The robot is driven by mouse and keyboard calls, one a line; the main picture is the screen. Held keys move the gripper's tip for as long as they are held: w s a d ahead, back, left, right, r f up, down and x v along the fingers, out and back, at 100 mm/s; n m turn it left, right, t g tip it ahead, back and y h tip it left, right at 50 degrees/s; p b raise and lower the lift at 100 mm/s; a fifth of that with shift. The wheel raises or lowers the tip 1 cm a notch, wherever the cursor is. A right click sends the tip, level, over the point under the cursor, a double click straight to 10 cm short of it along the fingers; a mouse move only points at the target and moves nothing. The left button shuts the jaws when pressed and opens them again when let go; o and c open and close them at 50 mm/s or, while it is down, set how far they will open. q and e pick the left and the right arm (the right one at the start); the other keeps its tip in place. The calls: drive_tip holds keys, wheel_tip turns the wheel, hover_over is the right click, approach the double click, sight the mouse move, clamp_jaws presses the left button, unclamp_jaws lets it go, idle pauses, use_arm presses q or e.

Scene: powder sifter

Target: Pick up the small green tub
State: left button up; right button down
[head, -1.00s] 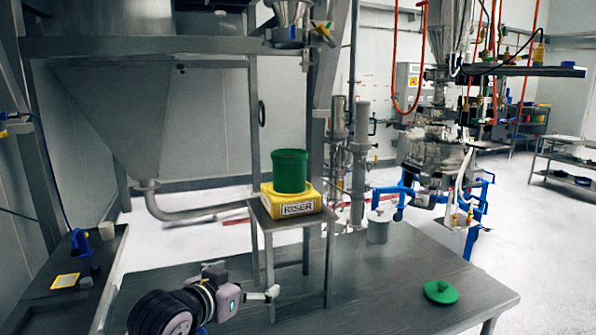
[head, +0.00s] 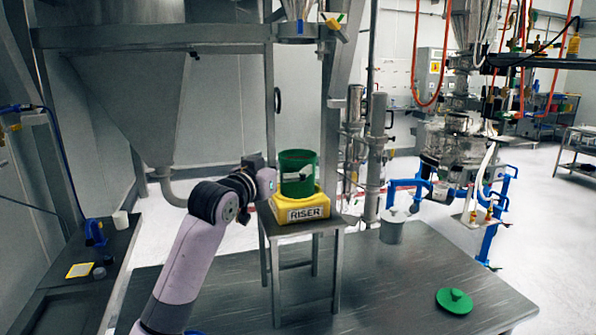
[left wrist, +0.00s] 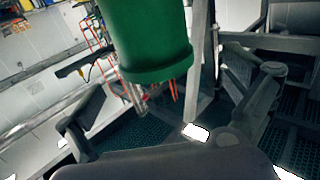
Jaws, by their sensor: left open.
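The green tub (head: 296,158) stands upright on the yellow block marked RISER (head: 303,212), on top of a small metal stand (head: 345,219). My left gripper (head: 288,174) has come in from the left at the tub's height. It is open, and a dark finger crosses the near side of the tub, hiding part of it. In the left wrist view, the tub (left wrist: 150,40) fills the top middle, between the spread fingers of my left gripper (left wrist: 168,72). I cannot tell whether either finger touches it. My right gripper is not in view.
A green lid (head: 455,301) lies on the metal table (head: 390,290) at the right. A grey lidded canister (head: 391,229) stands behind it. A side bench (head: 60,310) with small items is at the left. The table between stand and lid is clear.

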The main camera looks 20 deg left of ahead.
sight(305, 154)
use_arm(q)
drive_tip(key=shift+w+d, duration=0.1)
drive_tip(key=shift+w, duration=0.5)
drive_tip(key=w+p, duration=0.1)
drive_tip(key=w, duration=0.1)
drive_tip(key=w+d+p, duration=0.1)
drive_tip(key=w, duration=0.1)
drive_tip(key=shift+d+p, duration=0.15)
drive_tip(key=shift+p, duration=0.2)
drive_tip(key=shift+w+d+f, duration=0.15)
drive_tip(key=shift+w+f, duration=0.05)
drive_tip(key=shift+w, duration=0.35)
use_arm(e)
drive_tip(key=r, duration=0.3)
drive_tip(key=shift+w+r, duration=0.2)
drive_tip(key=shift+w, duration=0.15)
use_arm(q)
drive_tip(key=shift+c, duration=0.8)
drive_tip(key=c, duration=1.3)
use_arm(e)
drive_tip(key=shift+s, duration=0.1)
use_arm(q)
drive_tip(key=shift+r, duration=0.15)
